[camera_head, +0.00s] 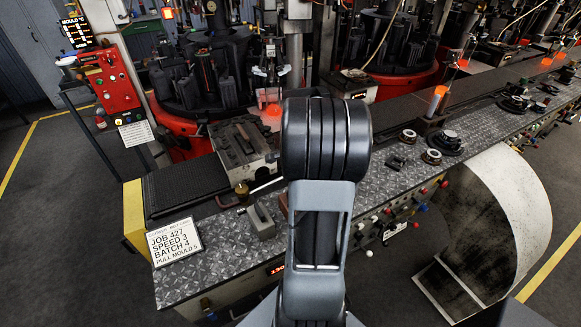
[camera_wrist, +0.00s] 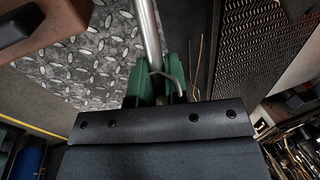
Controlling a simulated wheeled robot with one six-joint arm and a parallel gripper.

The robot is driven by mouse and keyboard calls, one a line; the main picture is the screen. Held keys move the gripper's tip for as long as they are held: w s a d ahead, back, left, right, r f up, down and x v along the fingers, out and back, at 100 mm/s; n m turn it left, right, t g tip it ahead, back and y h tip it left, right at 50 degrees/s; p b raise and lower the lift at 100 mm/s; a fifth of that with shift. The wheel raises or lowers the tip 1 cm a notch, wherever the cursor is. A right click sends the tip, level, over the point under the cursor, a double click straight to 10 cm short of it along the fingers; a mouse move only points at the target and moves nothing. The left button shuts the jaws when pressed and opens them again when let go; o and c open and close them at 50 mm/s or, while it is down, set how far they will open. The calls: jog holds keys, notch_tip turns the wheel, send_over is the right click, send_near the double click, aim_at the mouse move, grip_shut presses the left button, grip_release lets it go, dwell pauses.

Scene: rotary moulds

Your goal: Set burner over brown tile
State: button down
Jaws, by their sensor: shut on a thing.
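My gripper (camera_wrist: 157,78) shows in the wrist view as green fingers past a dark bracket. It is shut on the burner (camera_wrist: 149,35), a silver metal tube that runs up out of the top edge of this view. A thin bent piece curves beside the tube at the fingers. The brown tile (camera_wrist: 36,22) shows at the upper left of the wrist view, left of the tube and apart from it. In the head view my arm hides the gripper, and only a brown edge of the tile (camera_head: 284,204) shows beside the arm. A silver rod, likely the burner (camera_head: 266,185), shows left of the arm.
A diamond-plate bench (camera_head: 220,255) runs under my arm. On it stand a job sign (camera_head: 174,241), a grey block (camera_head: 261,222) and several round fittings (camera_head: 432,156). A grey mould box (camera_head: 240,145) and a dark mesh belt (camera_head: 185,186) lie behind. Glowing orange parts (camera_head: 437,98) stand farther right.

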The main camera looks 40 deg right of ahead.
jog(key=shift+s, duration=0.1)
jog(key=c, duration=1.6)
grip_release()
jog(key=shift+o, duration=0.9)
jog(key=shift+s, duration=0.2)
jog(key=shift+w, duration=0.1)
jog(key=shift+r, duration=0.25)
jog(key=v, duration=1.3)
jog(key=shift+b, duration=0.35)
jog(key=shift+a+r, duration=0.1)
jog(key=shift+r, duration=0.05)
